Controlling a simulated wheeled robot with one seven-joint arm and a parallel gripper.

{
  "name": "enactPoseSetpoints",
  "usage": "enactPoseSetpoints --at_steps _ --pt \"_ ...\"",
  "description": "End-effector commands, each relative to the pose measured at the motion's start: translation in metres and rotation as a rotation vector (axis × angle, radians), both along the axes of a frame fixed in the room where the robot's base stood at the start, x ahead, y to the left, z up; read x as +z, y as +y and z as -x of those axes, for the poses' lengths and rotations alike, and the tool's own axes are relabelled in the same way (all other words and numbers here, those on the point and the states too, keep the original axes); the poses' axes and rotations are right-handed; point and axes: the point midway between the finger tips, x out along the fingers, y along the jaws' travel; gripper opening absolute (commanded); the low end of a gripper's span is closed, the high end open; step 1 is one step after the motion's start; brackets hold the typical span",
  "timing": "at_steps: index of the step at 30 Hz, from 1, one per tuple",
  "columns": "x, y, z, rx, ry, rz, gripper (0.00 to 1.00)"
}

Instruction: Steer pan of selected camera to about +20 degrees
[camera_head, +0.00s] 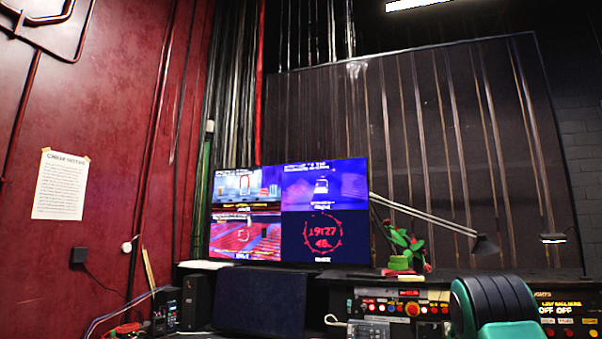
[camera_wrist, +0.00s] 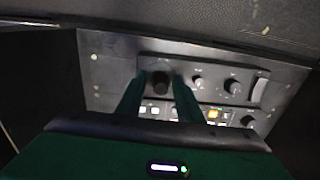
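In the wrist view, my gripper (camera_wrist: 160,80) has two dark green fingers standing apart. A dark round knob (camera_wrist: 160,83) on a grey control panel (camera_wrist: 105,75) shows between the fingertips. A narrow gap seems to show on each side of the knob; the view is blurred, and I cannot tell whether the fingertips touch it. In the head view, a monitor (camera_head: 290,212) shows four pictures, with a red 19:27 clock in the lower right one. Its small captions are too blurred to read. No pan angle is legible. My fingers do not show in the head view.
Beside the knob are smaller knobs (camera_wrist: 231,86), a pale slider (camera_wrist: 260,88) and lit buttons (camera_wrist: 213,113).

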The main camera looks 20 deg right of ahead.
Motion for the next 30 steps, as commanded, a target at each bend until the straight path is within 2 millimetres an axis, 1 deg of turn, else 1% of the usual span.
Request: enactPoseSetpoints --at_steps 8,30 --pt "0.001 0.000 0.000 0.001 -0.001 0.000 0.33" --pt "0.051 0.000 -0.001 0.001 -0.002 0.000 0.33"
